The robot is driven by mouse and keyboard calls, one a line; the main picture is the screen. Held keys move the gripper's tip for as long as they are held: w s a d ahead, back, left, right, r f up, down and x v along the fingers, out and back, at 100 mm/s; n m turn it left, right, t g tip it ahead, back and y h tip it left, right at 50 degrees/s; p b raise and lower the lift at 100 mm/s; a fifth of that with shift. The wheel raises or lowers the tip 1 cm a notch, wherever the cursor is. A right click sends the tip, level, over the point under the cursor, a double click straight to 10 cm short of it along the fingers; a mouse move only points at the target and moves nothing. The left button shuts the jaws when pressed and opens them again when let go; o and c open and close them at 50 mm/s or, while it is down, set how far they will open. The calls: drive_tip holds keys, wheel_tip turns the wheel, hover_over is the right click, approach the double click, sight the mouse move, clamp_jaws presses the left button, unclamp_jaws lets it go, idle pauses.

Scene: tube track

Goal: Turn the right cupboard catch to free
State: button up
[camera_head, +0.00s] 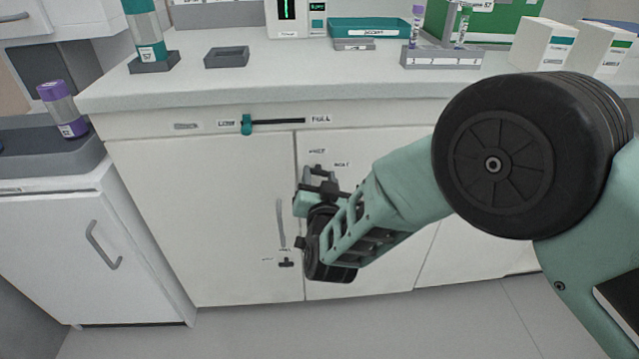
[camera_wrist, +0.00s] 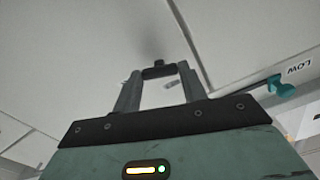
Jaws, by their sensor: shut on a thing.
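The right cupboard catch (camera_head: 318,170) is a small dark knob high on the right cupboard door, near its left edge. Two small labels stand above it and to its right, too small to read surely. My gripper (camera_head: 320,186) is at this catch and partly hides it. In the wrist view my gripper (camera_wrist: 158,72) has its two grey fingers closed on the dark catch (camera_wrist: 159,69). How far the catch is turned is hard to tell. The left cupboard catch (camera_head: 286,262) is a dark piece low on the left door, with my gripper above it.
A teal slider (camera_head: 246,125) sits on the panel under the worktop, between two labels; it also shows in the wrist view (camera_wrist: 284,88). A grey handle (camera_head: 281,222) is on the left door. The worktop (camera_head: 330,85) edge overhangs above, with a rack (camera_head: 440,61) on it.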

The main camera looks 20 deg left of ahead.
drive_tip(key=m+b, duration=0.1)
drive_tip(key=m, duration=0.1)
drive_tip(key=m+b, duration=0.2)
drive_tip(key=m, duration=0.1)
drive_tip(key=m+b, duration=0.2)
drive_tip(key=shift+f, duration=0.25)
drive_tip(key=m+b, duration=0.3)
drive_tip(key=m, duration=0.2)
drive_tip(key=shift+d, duration=0.1)
drive_tip(key=shift+r+m+b, duration=0.1)
drive_tip(key=shift+m+b, duration=0.6)
drive_tip(key=shift+m, duration=0.3)
drive_tip(key=o, duration=1)
drive_tip(key=shift+r, duration=0.1)
drive_tip(key=p+v, duration=0.2)
drive_tip(key=v, duration=1.5)
drive_tip(key=shift+s, duration=0.2)
